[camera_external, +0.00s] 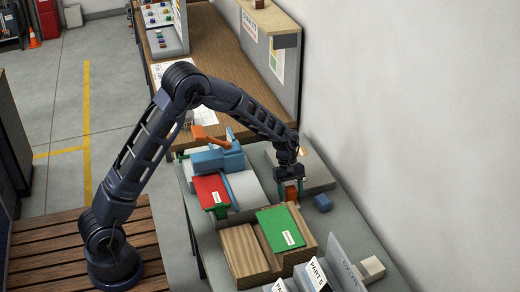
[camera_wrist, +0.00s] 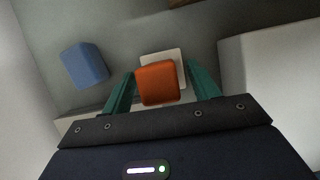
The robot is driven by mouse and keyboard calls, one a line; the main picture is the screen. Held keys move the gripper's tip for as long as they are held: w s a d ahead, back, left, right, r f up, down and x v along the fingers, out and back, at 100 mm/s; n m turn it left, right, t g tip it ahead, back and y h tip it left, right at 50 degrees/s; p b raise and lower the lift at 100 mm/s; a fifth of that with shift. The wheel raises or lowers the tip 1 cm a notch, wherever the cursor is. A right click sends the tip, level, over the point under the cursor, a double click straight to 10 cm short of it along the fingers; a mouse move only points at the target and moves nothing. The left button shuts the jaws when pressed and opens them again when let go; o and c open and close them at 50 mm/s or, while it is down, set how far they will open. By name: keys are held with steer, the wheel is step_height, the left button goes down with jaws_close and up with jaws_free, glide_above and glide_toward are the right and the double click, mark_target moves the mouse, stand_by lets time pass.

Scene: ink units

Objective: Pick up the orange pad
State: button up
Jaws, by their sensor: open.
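The orange pad (camera_wrist: 157,84) is a small block with rounded edges. In the wrist view it lies between the two green fingers of my gripper (camera_wrist: 160,92), over a pale square piece (camera_wrist: 176,60). A gap shows at the right finger; the left finger is very near the pad, and I cannot tell if it touches. In the external view the pad (camera_external: 291,192) shows between the fingers of my gripper (camera_external: 290,193), which points down at the grey table. The gripper is open around the pad. The pad's underside is hidden.
A blue block (camera_external: 322,202) lies right of the gripper, and also shows in the wrist view (camera_wrist: 84,65). Wooden boxes (camera_external: 240,255) with a green board (camera_external: 280,229) stand in front. A red board (camera_external: 211,192) and a blue clamp-like device (camera_external: 218,158) are left. A wall is right.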

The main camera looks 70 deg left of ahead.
steer(key=x, duration=0.2)
steer(key=shift+d+f, duration=0.15)
steer(key=shift+f, duration=0.15)
steer(key=c, duration=1.1)
